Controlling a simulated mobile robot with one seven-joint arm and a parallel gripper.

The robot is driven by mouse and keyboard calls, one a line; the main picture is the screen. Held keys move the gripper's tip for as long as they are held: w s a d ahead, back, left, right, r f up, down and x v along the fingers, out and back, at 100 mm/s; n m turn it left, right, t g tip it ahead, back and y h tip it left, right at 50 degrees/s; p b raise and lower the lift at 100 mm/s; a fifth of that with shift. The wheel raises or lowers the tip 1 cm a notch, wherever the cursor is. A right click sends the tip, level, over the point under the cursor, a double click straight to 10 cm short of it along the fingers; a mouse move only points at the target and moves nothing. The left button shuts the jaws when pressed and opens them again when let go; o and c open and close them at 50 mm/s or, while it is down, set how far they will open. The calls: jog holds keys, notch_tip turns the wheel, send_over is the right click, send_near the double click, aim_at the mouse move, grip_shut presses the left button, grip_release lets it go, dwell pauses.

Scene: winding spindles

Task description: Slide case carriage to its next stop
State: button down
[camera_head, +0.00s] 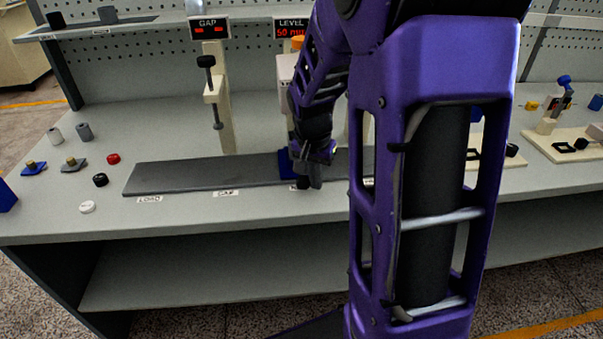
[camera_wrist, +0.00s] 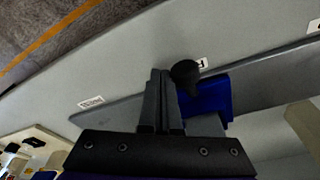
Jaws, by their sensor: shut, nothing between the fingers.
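The case carriage is a blue block (camera_head: 286,165) on a long dark grey rail (camera_head: 190,174). In the wrist view the blue block (camera_wrist: 210,98) has a round black knob (camera_wrist: 185,74) on its front side. My gripper (camera_head: 314,182) is low over the rail, just right of the blue block in the head view, and partly hides it. In the wrist view my gripper (camera_wrist: 160,74) has its fingers together and empty, close beside the knob. I cannot tell whether they touch it.
Labels line the rail's front edge, including one at the left end (camera_head: 148,198) and one further right (camera_head: 226,193). A post with a black screw (camera_head: 217,100) stands behind the rail under the GAP display (camera_head: 209,28). Small caps and parts lie left. My arm hides the rail's right end.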

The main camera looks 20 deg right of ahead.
jog(key=r+p, duration=0.2)
jog(key=r, duration=0.1)
jog(key=d+r+p, duration=0.1)
jog(key=r, duration=0.2)
jog(key=shift+s+d+p, duration=0.1)
jog(key=shift+s+p, duration=0.05)
jog(key=shift+p, duration=0.2)
